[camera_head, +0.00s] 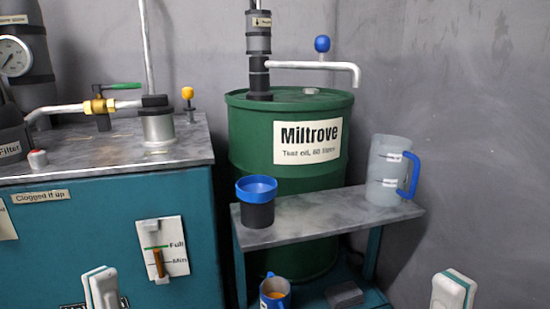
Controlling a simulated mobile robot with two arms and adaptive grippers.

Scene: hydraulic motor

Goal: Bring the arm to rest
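My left gripper (102,288) shows as a pale, upright tip at the bottom edge, in front of the teal cabinet. My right gripper (453,290) shows as a similar pale tip at the bottom right, in front of the grey wall and right of the small table. Only these ends are visible, and the rest of both arms is below the picture. No object shows at either tip. I cannot tell whether either gripper is open or shut.
A teal cabinet (120,225) with pipes and a valve stands left. A green Miltrove drum (250,135) with a pump stands behind a grey side table (300,216). The table bears a blue-rimmed black cup (257,212) and a clear jug (386,175). A blue mug (266,299) stands below.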

